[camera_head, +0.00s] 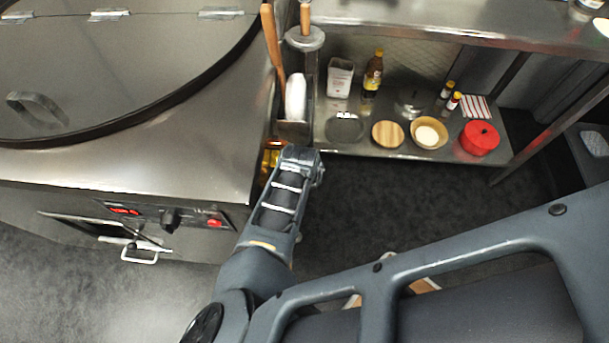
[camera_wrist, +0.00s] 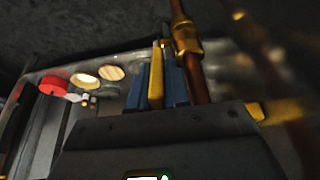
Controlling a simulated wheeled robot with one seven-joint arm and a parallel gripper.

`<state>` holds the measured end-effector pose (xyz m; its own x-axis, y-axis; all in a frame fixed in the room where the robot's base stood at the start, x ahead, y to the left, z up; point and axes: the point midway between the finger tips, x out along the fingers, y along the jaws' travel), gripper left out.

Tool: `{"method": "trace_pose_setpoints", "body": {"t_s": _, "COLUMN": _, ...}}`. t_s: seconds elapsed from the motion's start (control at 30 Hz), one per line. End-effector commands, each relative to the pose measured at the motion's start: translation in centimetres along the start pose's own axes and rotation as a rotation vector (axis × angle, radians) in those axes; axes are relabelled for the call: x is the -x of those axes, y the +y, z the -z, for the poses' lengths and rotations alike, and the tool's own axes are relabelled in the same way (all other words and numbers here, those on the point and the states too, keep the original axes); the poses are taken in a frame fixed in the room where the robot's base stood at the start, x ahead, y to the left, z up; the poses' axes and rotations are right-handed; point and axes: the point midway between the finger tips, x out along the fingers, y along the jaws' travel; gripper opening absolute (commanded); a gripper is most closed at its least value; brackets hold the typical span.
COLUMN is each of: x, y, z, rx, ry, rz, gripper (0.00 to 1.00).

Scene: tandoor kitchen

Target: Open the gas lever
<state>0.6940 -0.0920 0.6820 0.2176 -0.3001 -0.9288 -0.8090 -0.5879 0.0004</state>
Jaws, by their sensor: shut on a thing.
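The gas lever (camera_wrist: 156,77) shows in the wrist view as a yellow bar between the two blue-grey fingers of my gripper (camera_wrist: 157,72). The fingers are shut on it. A copper gas pipe (camera_wrist: 194,75) with a brass valve fitting (camera_wrist: 186,38) runs close beside the fingers, on the right of that view. In the head view my gripper (camera_head: 300,158) is beside the right side of the steel tandoor counter. Yellow-orange metal (camera_head: 271,156) shows just left of it. My arm hides most of the lever there.
The tandoor counter (camera_head: 190,150) stands at the left, with a control panel on its front. A steel shelf (camera_head: 360,145) behind holds a red pot (camera_head: 479,138), bowls and bottles. Wooden-handled tools (camera_head: 271,45) stand upright just beyond my gripper. Dark floor is clear at right.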

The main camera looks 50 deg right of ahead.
Motion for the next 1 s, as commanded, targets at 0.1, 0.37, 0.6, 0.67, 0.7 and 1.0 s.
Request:
{"method": "trace_pose_setpoints", "body": {"t_s": 0.1, "x": -0.1, "y": 0.0, "z": -0.1, "rx": 0.000, "ry": -0.001, "rz": 0.000, "gripper": 0.00}}
{"method": "trace_pose_setpoints", "body": {"t_s": 0.37, "x": -0.1, "y": 0.0, "z": 0.0, "rx": 0.000, "ry": 0.000, "rz": 0.000, "gripper": 0.27}}
{"method": "trace_pose_setpoints", "body": {"t_s": 0.6, "x": 0.0, "y": 0.0, "z": 0.0, "rx": 0.000, "ry": 0.001, "rz": 0.000, "gripper": 0.38}}
{"method": "trace_pose_setpoints", "body": {"t_s": 0.67, "x": 0.0, "y": 0.0, "z": 0.0, "rx": 0.000, "ry": 0.001, "rz": 0.000, "gripper": 0.38}}
{"method": "trace_pose_setpoints", "body": {"t_s": 0.7, "x": 0.0, "y": 0.0, "z": 0.0, "rx": 0.000, "ry": 0.001, "rz": 0.000, "gripper": 0.38}}
{"method": "trace_pose_setpoints", "body": {"t_s": 1.0, "x": 3.3, "y": -0.1, "z": 0.0, "rx": 0.002, "ry": 0.004, "rz": 0.001, "gripper": 0.38}}
